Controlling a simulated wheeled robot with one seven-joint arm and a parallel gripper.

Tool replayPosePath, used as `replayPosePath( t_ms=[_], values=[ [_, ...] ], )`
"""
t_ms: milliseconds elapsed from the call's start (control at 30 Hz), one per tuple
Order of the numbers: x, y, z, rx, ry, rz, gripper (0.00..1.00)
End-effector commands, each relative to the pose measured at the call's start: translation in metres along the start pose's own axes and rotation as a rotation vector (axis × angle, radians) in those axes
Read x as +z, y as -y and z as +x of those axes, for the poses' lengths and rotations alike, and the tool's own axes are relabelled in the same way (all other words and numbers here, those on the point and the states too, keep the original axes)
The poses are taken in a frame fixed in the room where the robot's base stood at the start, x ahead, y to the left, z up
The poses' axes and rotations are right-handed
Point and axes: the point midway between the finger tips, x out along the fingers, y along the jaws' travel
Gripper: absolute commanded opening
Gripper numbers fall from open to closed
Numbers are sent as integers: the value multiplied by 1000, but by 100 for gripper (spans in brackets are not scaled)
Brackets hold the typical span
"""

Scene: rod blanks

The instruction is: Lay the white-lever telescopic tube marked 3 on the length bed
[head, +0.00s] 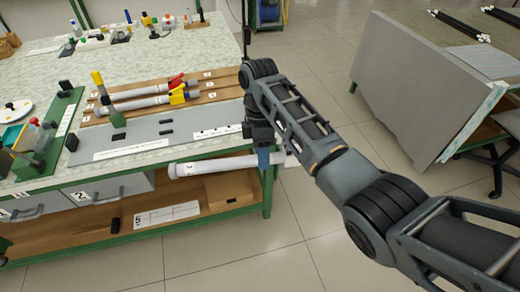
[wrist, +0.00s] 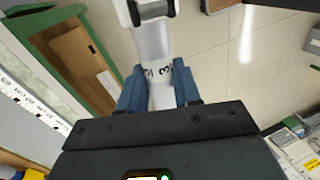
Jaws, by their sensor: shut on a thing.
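The white telescopic tube (head: 215,165) is in my gripper (head: 264,158), lying roughly level in front of the bench's front edge. In the wrist view the tube (wrist: 151,42) runs between the two blue fingers of my gripper (wrist: 160,88), with black 3 marks on it near the fingers. The grey length bed (head: 190,122) lies on the bench top behind the tube, with black stops and white label strips. No tube lies on it.
A wooden rack (head: 222,92) behind the bed holds a red-lever tube (head: 150,90) and a yellow-lever tube (head: 152,101). A green fixture (head: 62,112) stands at the left. Below are drawers and a shelf with a cardboard box (head: 229,188). Open floor lies right of the bench.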

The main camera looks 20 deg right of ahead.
Motion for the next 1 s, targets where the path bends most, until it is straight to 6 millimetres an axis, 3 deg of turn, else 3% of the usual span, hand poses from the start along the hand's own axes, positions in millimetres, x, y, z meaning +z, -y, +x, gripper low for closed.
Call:
replayPosePath(
  t_ms=[267, 700, 1000],
  values=[
    [16, 1, 38, -4, -70, 255, 15],
    [57, 2, 134, -4, -247, 926, 15],
    [79, 1, 185, -1, -347, 1292, 15]
  ],
)
